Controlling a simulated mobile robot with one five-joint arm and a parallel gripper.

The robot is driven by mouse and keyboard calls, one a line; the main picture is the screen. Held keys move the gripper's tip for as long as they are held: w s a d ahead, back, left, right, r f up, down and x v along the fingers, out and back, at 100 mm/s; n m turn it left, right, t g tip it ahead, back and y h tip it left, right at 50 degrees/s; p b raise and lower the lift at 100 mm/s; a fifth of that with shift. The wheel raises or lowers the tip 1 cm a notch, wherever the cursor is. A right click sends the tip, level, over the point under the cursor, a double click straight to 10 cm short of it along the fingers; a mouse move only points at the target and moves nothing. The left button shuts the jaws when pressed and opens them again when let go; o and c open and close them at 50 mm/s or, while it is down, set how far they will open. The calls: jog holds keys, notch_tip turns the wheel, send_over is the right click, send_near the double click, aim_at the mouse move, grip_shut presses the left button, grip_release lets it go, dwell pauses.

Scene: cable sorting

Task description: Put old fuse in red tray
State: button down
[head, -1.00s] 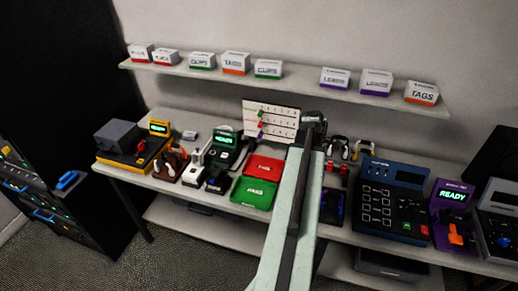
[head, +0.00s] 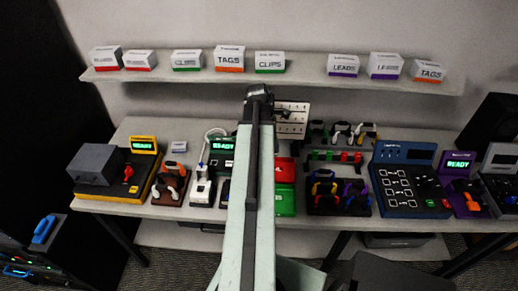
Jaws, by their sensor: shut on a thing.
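The red tray (head: 286,171) lies on the table just right of my arm, which hides its left part. My gripper (head: 258,92) is at the far end of the raised arm, above and beyond the red tray in the picture, in front of the wall side of the table. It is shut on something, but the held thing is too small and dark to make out. I cannot pick out an old fuse anywhere else in view.
A green tray (head: 286,202) lies in front of the red one. A white board (head: 293,118) stands behind. A yellow-black device (head: 115,170) is left, a blue panel (head: 408,182) right. A shelf (head: 305,78) with labelled boxes runs above the table.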

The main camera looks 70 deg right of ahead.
jog(key=f+b, duration=0.7)
jog(key=d+f+b, duration=0.1)
jog(key=f+b, duration=0.2)
jog(key=b, duration=0.1)
jog(key=shift+w+f, duration=0.25)
jog(key=shift+f, duration=0.15)
jog(key=shift+f, duration=0.15)
dwell(0.9)
jog(key=shift+f+b, duration=0.3)
jog(key=shift+b, duration=0.1)
jog(key=shift+f+b, duration=0.45)
dwell(0.7)
jog(key=c, duration=0.8)
grip_release()
